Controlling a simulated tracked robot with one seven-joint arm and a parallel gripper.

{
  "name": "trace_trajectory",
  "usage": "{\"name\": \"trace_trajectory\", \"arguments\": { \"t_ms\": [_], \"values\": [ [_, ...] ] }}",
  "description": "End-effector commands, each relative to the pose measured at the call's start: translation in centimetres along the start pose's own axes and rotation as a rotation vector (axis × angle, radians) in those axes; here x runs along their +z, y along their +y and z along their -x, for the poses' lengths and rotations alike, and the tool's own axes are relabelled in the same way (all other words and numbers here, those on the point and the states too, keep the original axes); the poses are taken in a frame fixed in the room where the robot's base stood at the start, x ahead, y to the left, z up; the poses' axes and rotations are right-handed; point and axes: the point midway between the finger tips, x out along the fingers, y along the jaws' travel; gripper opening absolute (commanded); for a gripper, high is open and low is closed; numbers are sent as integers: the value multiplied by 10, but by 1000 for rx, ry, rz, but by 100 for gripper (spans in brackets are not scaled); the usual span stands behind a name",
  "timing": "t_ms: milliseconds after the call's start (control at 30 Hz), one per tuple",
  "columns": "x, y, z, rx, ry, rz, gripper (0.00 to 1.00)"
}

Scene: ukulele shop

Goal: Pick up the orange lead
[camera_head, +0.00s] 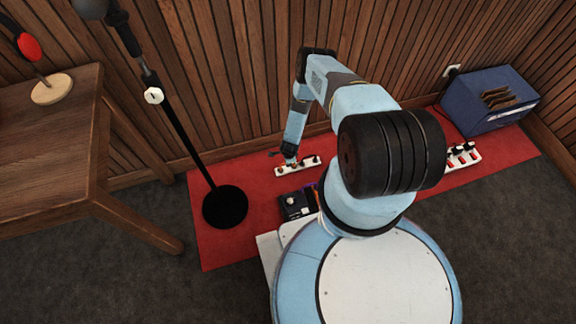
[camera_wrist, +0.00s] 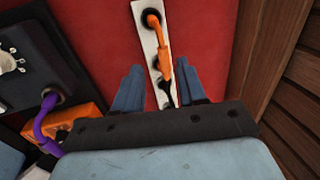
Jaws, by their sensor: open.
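The orange lead (camera_wrist: 155,24) shows in the wrist view as a short bent plug with a thicker body, lying along a white socket strip (camera_wrist: 137,14) on a red mat. My gripper (camera_wrist: 159,66) is open, with one blue finger on each side of the strip and the lower part of the lead between them. Whether the fingers touch it cannot be told. In the head view my gripper (camera_head: 291,158) is low over the white strip (camera_head: 297,168), where the lead is too small to make out clearly.
A black pedal (camera_wrist: 27,50), a purple lead (camera_wrist: 42,125) and an orange box (camera_wrist: 85,123) lie left of my gripper. The wooden slat wall (camera_head: 265,90) is close behind. A black stand base (camera_head: 226,208), a wooden table (camera_head: 50,150) and a blue crate (camera_head: 475,110) stand around.

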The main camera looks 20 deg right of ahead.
Motion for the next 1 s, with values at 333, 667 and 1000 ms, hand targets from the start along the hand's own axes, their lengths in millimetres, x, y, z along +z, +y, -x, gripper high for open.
{"name": "trace_trajectory", "arguments": {
  "t_ms": [333,667,1000],
  "values": [
    [-1,-2,-21,-1,1,2,41],
    [-2,-5,-55,0,1,1,41],
    [-3,-6,-58,0,0,-1,41]
  ]
}}
